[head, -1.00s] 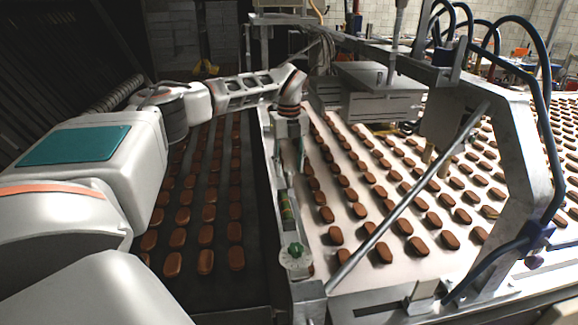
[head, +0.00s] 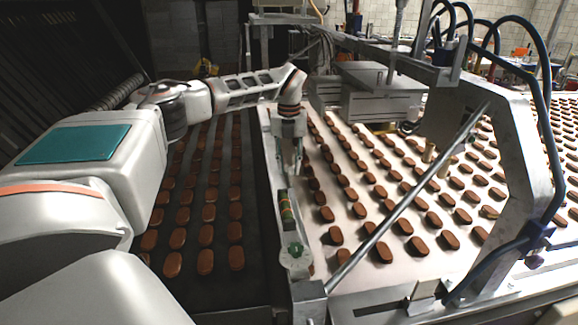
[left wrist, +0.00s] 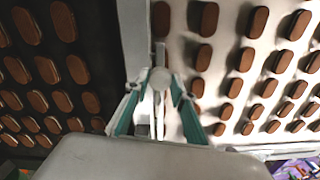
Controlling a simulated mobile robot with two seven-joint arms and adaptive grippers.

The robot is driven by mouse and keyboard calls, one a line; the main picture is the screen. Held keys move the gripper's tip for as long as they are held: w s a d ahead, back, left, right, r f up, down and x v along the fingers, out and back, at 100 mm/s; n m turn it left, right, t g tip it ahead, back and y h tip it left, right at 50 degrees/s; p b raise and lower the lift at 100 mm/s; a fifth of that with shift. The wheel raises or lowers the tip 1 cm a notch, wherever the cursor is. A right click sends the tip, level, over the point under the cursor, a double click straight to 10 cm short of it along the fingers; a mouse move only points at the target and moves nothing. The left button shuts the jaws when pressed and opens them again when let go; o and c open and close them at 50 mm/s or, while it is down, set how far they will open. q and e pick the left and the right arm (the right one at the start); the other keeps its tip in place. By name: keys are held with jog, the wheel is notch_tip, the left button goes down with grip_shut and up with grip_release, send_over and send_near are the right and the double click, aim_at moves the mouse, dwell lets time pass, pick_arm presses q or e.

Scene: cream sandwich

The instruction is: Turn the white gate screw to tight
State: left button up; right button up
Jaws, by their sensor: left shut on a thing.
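My left gripper (head: 290,158) points down at the narrow metal rail between the two belts. In the left wrist view, its teal-edged fingers (left wrist: 157,92) close from both sides on the white gate screw (left wrist: 159,77), a small pale round head. In the head view the fingers and wrist hide the screw, so its turn angle cannot be read. My right gripper is not in view.
A green-centred dial (head: 296,251) and a small level-like vial (head: 287,208) sit on the rail nearer me. Rows of brown biscuits lie on the dark belt (head: 190,250) and the white belt (head: 310,235). A slanted metal rod (head: 410,195) crosses over the white belt.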

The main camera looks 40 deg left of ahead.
pick_arm(q)
jog(key=o, duration=1.1)
jog(key=shift+r, duration=0.1)
notch_tip(320, 180, up, 12)
jog(key=shift+s+d, duration=0.1)
dwell(0.4)
